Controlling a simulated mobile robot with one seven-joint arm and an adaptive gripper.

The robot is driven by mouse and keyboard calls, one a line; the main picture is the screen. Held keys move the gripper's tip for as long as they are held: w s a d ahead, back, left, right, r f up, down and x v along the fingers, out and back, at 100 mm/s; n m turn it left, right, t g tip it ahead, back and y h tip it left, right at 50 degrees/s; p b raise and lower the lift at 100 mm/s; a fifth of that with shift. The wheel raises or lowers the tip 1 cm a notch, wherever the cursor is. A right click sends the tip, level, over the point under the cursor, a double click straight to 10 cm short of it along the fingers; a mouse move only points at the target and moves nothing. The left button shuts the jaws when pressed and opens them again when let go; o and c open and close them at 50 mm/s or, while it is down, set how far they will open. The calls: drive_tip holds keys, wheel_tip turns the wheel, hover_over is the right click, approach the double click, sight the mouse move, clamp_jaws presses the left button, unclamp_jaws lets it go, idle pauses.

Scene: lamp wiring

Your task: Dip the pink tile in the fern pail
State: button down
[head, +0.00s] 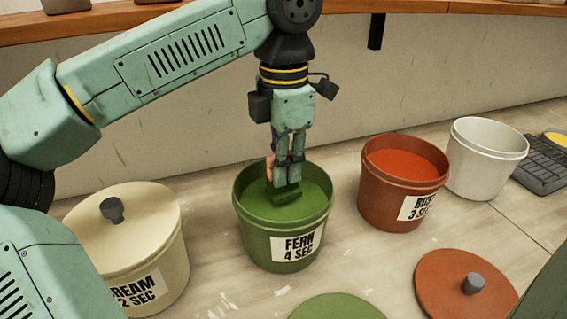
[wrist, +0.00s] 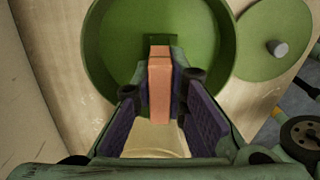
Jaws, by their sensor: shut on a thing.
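The fern pail (head: 262,244) is green, open and filled with green liquid, labelled FERN 4 SEC. My gripper (head: 287,172) points down over it, fingertips at the pail's mouth. It is shut on the pink tile (head: 270,166), mostly hidden behind the fingers in the head view. In the wrist view the tile (wrist: 160,82) stands between the finger pads, with the pail (wrist: 92,62) beyond it. A dark green patch shows at the tile's far end. I cannot tell whether the tile's lower end touches the liquid.
A lidded cream pail (head: 160,250) stands left. An open red pail (head: 385,200) and a white pail (head: 482,165) stand right. A green lid (head: 338,308) and a red lid (head: 450,290) lie in front. A dark keypad-like device (head: 545,165) is at far right.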

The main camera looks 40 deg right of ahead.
drive_tip(key=shift+r, duration=0.1)
wheel_tip(320, 180, up, 2)
drive_tip(key=shift+r+p, duration=0.15)
drive_tip(key=shift+p, duration=0.95)
drive_tip(key=shift+r, duration=1.25)
